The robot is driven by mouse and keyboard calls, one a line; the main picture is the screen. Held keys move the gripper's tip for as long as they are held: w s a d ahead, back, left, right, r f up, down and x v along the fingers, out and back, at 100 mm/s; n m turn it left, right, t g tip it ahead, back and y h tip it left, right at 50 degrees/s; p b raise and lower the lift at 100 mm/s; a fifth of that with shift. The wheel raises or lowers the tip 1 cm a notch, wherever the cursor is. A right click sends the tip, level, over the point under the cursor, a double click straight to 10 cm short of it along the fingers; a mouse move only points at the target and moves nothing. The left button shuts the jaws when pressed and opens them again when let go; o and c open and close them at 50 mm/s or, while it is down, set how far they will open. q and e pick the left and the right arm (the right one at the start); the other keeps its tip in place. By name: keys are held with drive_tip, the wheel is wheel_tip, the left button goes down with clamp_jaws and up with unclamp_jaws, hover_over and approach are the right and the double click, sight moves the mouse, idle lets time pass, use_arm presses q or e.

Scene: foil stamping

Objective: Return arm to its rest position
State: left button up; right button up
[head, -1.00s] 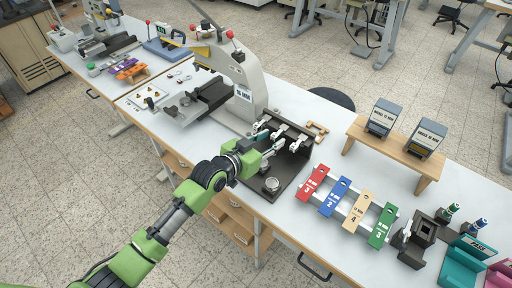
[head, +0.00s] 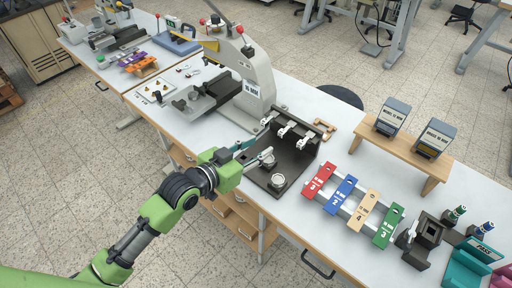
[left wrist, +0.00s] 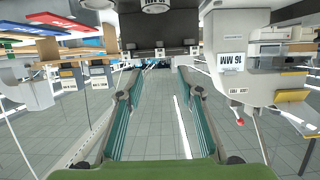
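My left arm is green and black and reaches in from the lower left in the head view. My left gripper (head: 256,153) is open and empty, with its two fingers apart. It is in the air in front of the black fixture (head: 304,146) with its row of white-and-grey clamps, and nothing is between the fingers. In the left wrist view the two teal-and-black fingers (left wrist: 157,85) also stand wide apart, with floor showing between them. The grey stamping press (head: 259,78), labelled 16 MM, stands behind the gripper. My right gripper is not in view.
Red, blue, tan and green plates (head: 381,226) lie on a rack to the right. A wooden stand (head: 408,150) holds two boxes behind them. A round metal piece (head: 277,181) sits on the fixture's base. Open floor lies in front of the bench.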

use_arm(q)
drive_tip(key=s+a+f+n+g+y, duration=0.25)
drive_tip(key=s+a+f, duration=0.2)
drive_tip(key=s, duration=0.45)
drive_tip(key=s+a+f+n+g+y, duration=0.1)
drive_tip(key=s+a+f+g+y, duration=0.2)
drive_tip(key=s+a, duration=0.5)
drive_tip(key=s+a+f+n+g+y, duration=0.2)
drive_tip(key=s+a+f+g+y, duration=0.15)
drive_tip(key=s, duration=0.75)
wheel_tip(320, 180, down, 28)
drive_tip(key=s+r, duration=0.1)
drive_tip(key=s, duration=0.1)
drive_tip(key=s+a+f+g, duration=0.1)
drive_tip(key=s+a+f, duration=0.2)
drive_tip(key=s+f, duration=1.3)
drive_tip(key=shift+s+f+m+g+h, duration=0.25)
drive_tip(key=shift+s+m+g+h, duration=0.1)
drive_tip(key=shift+s, duration=0.25)
